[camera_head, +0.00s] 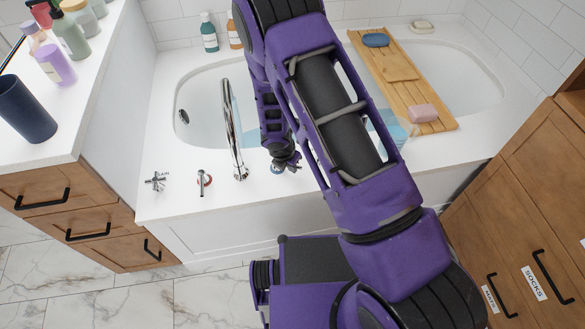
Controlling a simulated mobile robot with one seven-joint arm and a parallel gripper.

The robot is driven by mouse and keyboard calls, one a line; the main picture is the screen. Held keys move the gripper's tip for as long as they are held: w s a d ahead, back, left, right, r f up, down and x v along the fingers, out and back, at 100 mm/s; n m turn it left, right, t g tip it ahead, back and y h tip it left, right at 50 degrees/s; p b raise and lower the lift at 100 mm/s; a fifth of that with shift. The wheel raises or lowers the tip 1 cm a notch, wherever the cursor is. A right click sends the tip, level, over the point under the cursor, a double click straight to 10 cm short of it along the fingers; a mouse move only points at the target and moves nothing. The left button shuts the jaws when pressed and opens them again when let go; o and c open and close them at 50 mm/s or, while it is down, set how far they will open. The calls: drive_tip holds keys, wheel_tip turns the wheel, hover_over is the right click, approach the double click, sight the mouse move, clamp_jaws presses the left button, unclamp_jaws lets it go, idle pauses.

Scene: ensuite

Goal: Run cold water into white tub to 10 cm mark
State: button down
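The white tub (190,87) is set in a white deck across the middle. Light blue patches that look like water (388,130) show inside it, partly behind my arm. A curved chrome spout (230,130) stands on the near deck and reaches over the tub. To its left are a red-marked chrome control (203,181) and a cross-shaped chrome handle (156,181). To its right, a small control with a blue mark (275,169) sits at my gripper (287,164), partly covered by it. My gripper's fingers are too small to read, and contact is unclear. No 10 cm mark is visible.
A wooden bath tray (390,68) spans the tub's right part, holding a blue oval item (376,40) and a pink block (423,113). Bottles (209,32) stand on the back ledge. Wooden drawer units flank the tub; the left counter (85,95) is crowded.

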drive_tip(key=shift+w+d, duration=0.3)
drive_tip(key=shift+w, duration=0.05)
idle(0.5)
